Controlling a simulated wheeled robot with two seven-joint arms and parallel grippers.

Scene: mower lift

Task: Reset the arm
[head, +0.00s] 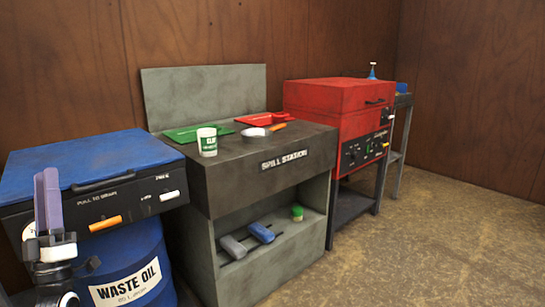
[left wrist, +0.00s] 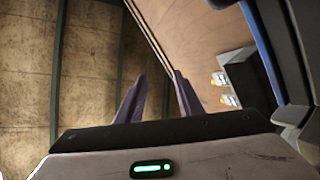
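My left gripper (head: 46,178) stands upright at the lower left of the head view, with its purple-grey fingers pointing up. It is in front of the waste oil drum (head: 125,278) and its blue-lidded unit. In the left wrist view, the two fingers of the left gripper (left wrist: 159,76) are apart with nothing between them, so it is open and empty. My right gripper is in neither view.
The grey spill station (head: 255,180) holds a white-green cup (head: 207,141), a green dustpan-like piece, a red one and a white dish (head: 253,132). A red cabinet (head: 340,97) stands further right. Open floor (head: 430,240) lies at the right.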

